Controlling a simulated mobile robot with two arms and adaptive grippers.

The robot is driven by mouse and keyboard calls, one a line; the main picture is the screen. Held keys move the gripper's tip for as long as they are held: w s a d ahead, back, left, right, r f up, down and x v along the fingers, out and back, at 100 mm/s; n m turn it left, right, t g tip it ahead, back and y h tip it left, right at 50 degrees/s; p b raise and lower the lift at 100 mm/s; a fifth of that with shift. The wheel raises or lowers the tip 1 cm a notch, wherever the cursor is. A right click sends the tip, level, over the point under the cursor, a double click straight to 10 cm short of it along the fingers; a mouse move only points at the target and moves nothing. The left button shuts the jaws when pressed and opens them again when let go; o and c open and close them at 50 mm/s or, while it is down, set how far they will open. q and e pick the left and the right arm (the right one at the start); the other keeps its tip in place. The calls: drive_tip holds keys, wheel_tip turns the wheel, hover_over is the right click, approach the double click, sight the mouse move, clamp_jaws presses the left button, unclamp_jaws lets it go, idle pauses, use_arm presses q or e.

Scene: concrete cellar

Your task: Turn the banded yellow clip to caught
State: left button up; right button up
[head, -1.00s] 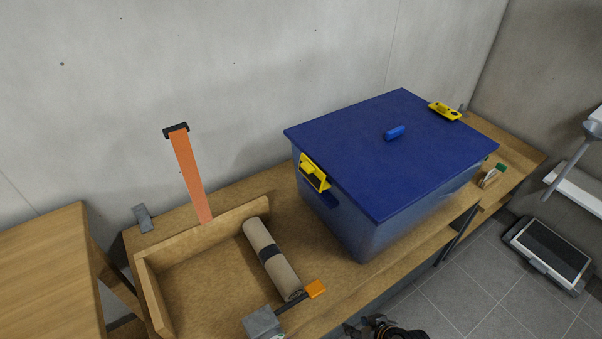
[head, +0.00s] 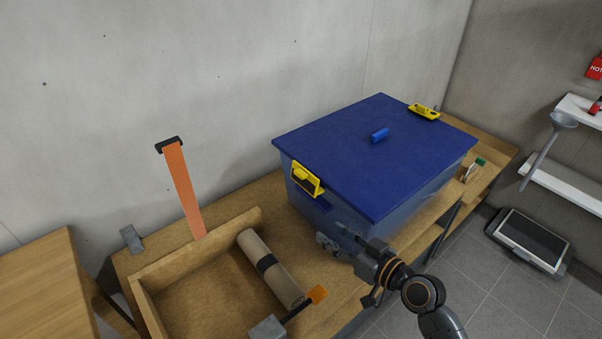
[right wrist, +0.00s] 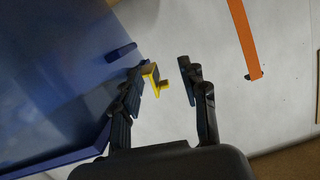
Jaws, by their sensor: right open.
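A blue box with a dark blue lid (head: 375,150) stands on the wooden bench. One yellow clip (head: 307,180) stands tilted out at the lid's left edge, with a dark patch inside its frame. A second yellow clip (head: 424,111) lies flatter at the far right edge. I cannot tell which one is banded. My right gripper (head: 331,234) is in front of the box, below and right of the left clip. In the right wrist view, my right gripper (right wrist: 160,70) is open, with a yellow clip (right wrist: 152,79) showing between its fingers, apparently untouched. My left gripper is not in view.
A wooden tray (head: 152,300) with a banded beige roll (head: 268,265) sits left of the box. An orange strap (head: 184,190) stands upright behind it. An orange-tipped lever (head: 317,294) is near the front. Wall shelves are at right.

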drive_tip(key=t, duration=0.2)
approach(306, 176)
drive_tip(key=s+d+f, duration=0.1)
drive_tip(key=d, duration=0.1)
drive_tip(key=shift+y, duration=0.5)
drive_tip(key=p+x, duration=0.1)
drive_tip(key=x, duration=0.3)
drive_tip(key=p+x, duration=0.1)
drive_tip(key=x, duration=0.3)
drive_tip(key=p+x, duration=0.1)
drive_tip(key=x, duration=0.3)
drive_tip(key=shift+a+r, duration=0.25)
drive_tip(key=shift+x, duration=0.75)
drive_tip(key=shift+s, duration=0.1)
clamp_jaws()
